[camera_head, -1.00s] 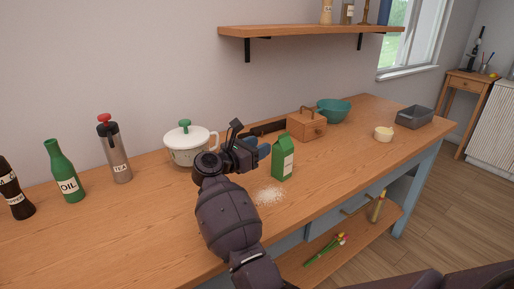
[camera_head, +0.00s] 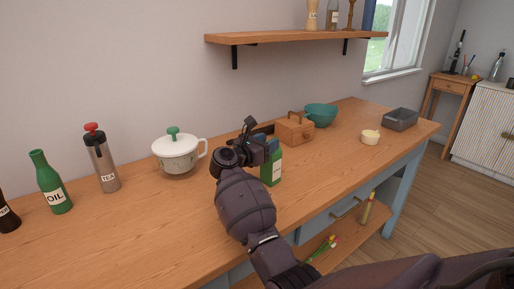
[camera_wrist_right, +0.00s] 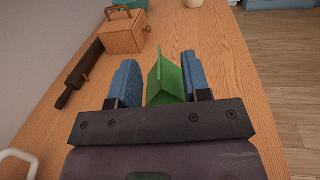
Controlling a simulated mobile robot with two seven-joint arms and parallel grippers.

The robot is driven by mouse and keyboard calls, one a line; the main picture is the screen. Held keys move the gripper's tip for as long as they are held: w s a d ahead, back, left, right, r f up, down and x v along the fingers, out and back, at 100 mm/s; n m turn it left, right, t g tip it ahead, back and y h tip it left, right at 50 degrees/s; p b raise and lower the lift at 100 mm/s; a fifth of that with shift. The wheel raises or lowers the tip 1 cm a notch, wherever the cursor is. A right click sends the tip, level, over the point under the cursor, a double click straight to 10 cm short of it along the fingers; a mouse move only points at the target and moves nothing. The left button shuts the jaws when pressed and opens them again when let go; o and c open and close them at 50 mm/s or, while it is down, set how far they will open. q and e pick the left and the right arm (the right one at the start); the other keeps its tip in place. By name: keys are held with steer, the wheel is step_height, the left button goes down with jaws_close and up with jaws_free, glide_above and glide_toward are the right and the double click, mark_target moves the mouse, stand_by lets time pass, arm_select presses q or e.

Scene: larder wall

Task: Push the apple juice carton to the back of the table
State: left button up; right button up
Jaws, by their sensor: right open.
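The apple juice carton (camera_head: 271,173) is a green carton with a pale label, standing upright on the wooden table (camera_head: 150,238). In the head view my right gripper (camera_head: 268,150) covers its upper left part. In the right wrist view the carton's green gabled top (camera_wrist_right: 167,80) lies between the two blue fingers of the right gripper (camera_wrist_right: 160,80), with a gap on the left and little or none visible on the right. The right gripper is open; whether a finger touches the carton I cannot tell. My left gripper is out of view.
A wooden box (camera_head: 294,131) and a dark long-handled object (camera_wrist_right: 82,72) lie behind the carton. A lidded white pot (camera_head: 176,155) stands left, a teal bowl (camera_head: 321,115) further back. A cream cup (camera_head: 370,137) and grey tin (camera_head: 400,119) are at right. A shelf (camera_head: 290,36) hangs above.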

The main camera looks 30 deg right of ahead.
steer(key=shift+x, duration=1.2)
jaws_close()
steer(key=shift+f, duration=0.1)
